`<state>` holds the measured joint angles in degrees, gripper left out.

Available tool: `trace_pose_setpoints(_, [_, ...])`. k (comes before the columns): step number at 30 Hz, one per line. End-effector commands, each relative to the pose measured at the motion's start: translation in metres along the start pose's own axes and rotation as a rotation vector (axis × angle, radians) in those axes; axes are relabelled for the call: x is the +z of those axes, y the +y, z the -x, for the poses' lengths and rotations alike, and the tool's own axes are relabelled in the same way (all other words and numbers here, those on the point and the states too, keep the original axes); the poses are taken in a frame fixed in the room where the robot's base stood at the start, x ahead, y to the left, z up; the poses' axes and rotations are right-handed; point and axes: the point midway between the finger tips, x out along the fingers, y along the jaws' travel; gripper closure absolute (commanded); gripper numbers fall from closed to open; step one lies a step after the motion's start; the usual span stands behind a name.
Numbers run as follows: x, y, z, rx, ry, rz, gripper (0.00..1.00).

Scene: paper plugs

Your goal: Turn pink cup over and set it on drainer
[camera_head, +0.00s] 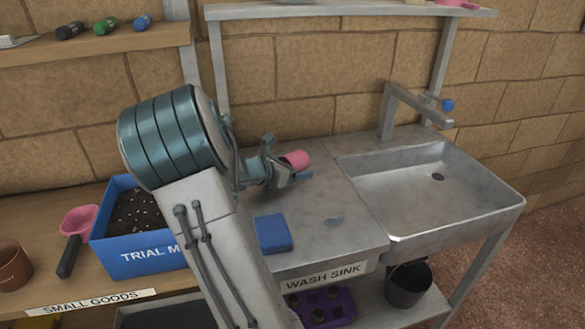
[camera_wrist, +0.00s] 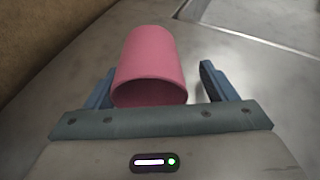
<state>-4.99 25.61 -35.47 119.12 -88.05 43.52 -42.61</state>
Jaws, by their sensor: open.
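The pink cup (camera_head: 295,159) is on the grey metal counter left of the sink basin, partly hidden by my gripper (camera_head: 280,178). In the wrist view the cup (camera_wrist: 147,65) appears to lie on its side, its open mouth facing my wrist. My gripper (camera_wrist: 157,85) is open, with one blue finger on each side of the cup. A gap shows at the right finger; contact at the left finger is unclear. No separate drainer can be made out; the flat metal top (camera_head: 345,215) adjoins the sink.
The sink basin (camera_head: 430,190) and its faucet (camera_head: 392,110) are at right. A blue cloth or sponge (camera_head: 273,233) lies on the counter's front part. A shelf (camera_head: 340,10) runs above.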

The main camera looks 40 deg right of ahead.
Motion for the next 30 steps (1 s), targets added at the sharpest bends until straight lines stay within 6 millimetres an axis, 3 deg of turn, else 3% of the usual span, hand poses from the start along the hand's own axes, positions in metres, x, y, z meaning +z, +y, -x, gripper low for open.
trace_pose_setpoints(5, [0.001, 0.001, 0.021, 0.005, 0.002, 0.000, 0.22])
trace_pose_setpoints(18, [0.001, 0.001, 0.115, 0.005, 0.001, 0.000, 0.22])
trace_pose_setpoints(24, [0.001, 0.000, 0.134, 0.002, 0.001, 0.000, 0.22])
trace_pose_setpoints(30, [0.000, 0.000, 0.138, 0.000, 0.000, 0.000, 0.22])
